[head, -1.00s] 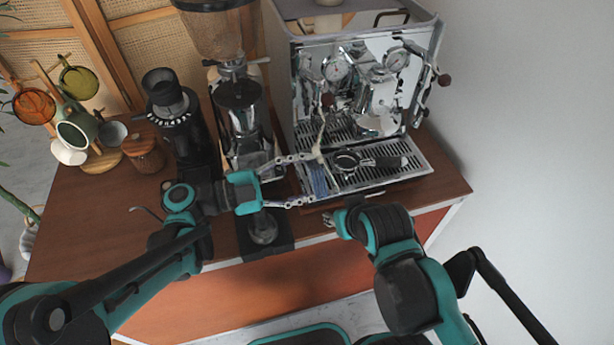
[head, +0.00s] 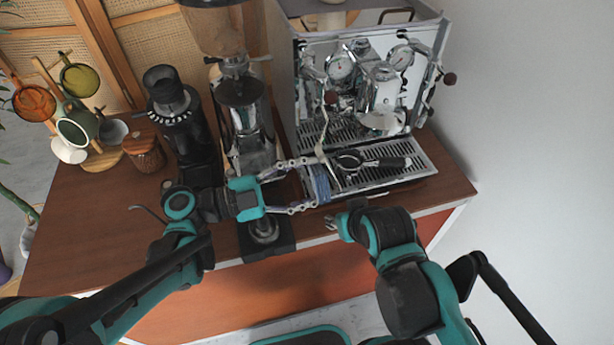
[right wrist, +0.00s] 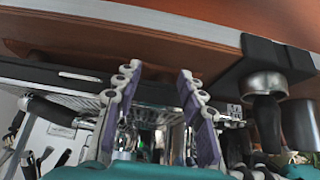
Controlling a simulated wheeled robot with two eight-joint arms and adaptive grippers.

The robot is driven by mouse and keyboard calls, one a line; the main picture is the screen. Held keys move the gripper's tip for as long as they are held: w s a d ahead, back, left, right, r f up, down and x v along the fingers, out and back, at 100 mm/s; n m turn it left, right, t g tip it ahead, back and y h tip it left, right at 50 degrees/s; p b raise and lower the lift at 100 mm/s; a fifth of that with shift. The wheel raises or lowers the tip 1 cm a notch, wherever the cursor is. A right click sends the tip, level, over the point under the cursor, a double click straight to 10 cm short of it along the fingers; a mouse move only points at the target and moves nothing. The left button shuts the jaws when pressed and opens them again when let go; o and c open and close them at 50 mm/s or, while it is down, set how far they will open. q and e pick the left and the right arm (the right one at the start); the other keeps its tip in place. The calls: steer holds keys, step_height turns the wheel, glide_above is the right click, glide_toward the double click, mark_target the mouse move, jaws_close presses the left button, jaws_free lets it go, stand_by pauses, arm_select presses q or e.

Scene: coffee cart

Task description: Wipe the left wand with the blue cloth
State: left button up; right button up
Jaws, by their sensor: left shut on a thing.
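The blue cloth (head: 320,184) is between the fingers of my left gripper (head: 321,181), at the left end of the espresso machine's drip tray. My left gripper is shut on the cloth. The left wand (head: 323,130) comes down at the machine's left front, under a dark red-brown knob. Its lower end reaches close to the cloth and the upper finger; I cannot tell whether cloth and wand touch. My right gripper (head: 337,222) is at the counter's front edge, below the drip tray. It shows open and empty in the right wrist view (right wrist: 158,85).
The espresso machine (head: 285,60) stands at the back right, with a portafilter (head: 390,163) on its drip tray (head: 415,176). A grinder (head: 246,115) stands just left of it. A black grinder (head: 172,110), wooden jar (head: 143,152) and mug rack stand farther left. The front-left counter is clear.

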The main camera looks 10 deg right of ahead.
arm_select(q)
steer(key=shift+w+a+r+p, duration=0.15)
steer(key=shift+w+r+p, duration=0.5)
steer(key=shift+w+r, duration=0.35)
steer(key=shift+o, duration=0.7)
steer(key=shift+w+r, duration=0.15)
steer(key=shift+r, duration=0.05)
steer(key=shift+o, duration=1.3)
steer(key=shift+w+a, duration=0.15)
steer(key=shift+w, duration=0.15)
steer(key=shift+s+f+b, duration=0.35)
steer(key=shift+s+f, duration=0.15)
steer(key=shift+s, duration=0.2)
steer(key=c, duration=0.3)
steer(key=shift+s+f, duration=0.35)
steer(key=shift+f, duration=0.05)
steer(key=shift+c, duration=0.3)
steer(key=shift+s+f+b, duration=0.3)
steer(key=shift+s+b, duration=0.15)
steer(key=shift+s+a+f, duration=0.1)
steer(key=shift+s+a, duration=0.05)
steer(key=shift+a, duration=1.55)
steer(key=shift+s+a, duration=0.1)
steer(key=shift+a, duration=1.6)
